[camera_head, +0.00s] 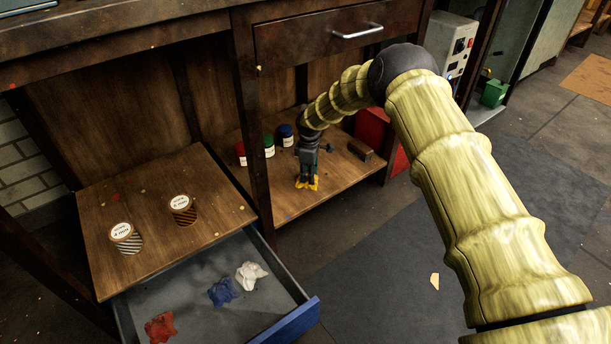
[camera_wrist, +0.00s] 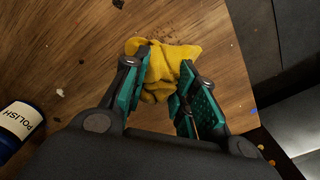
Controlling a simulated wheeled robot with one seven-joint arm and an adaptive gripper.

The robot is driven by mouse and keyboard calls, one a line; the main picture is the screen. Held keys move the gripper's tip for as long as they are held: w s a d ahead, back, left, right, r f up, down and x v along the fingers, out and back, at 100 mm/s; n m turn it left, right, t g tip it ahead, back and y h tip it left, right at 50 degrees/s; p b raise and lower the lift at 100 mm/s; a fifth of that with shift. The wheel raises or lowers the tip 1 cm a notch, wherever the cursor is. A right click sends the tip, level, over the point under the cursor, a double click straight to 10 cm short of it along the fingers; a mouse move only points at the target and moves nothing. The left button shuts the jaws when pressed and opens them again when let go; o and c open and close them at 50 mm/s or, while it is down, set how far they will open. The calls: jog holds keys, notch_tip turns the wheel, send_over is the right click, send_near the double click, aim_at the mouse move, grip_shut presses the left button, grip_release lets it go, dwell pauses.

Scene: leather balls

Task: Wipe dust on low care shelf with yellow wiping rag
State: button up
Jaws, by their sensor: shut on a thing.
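My gripper (camera_head: 307,178) reaches into the low shelf under the bench, pointing down, and is shut on the yellow rag (camera_head: 313,184). In the wrist view the yellow rag (camera_wrist: 160,68) is bunched between the teal finger pads of my gripper (camera_wrist: 160,95). The rag is at the wooden surface of the low care shelf (camera_head: 275,205); I cannot tell how firmly it presses. A patch of brown dust (camera_wrist: 172,40) shows along the rag's far edge in the wrist view. The dust is hidden behind my gripper in the head view.
Red, green (camera_head: 268,146) and blue (camera_head: 285,135) jars stand at the shelf's back left. A brown block (camera_head: 361,150) lies right of my gripper. A polish bottle (camera_wrist: 18,125) is left in the wrist view. An open drawer (camera_head: 305,318) holds red, blue and white rags.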

jog(key=shift+w+d, duration=0.6)
jog(key=shift+d, duration=0.35)
jog(key=shift+w+d, duration=0.65)
jog(key=shift+d, duration=0.25)
jog(key=shift+w+d, duration=0.6)
jog(key=shift+d, duration=0.35)
jog(key=shift+r, duration=0.1)
jog(key=shift+s+a, duration=0.1)
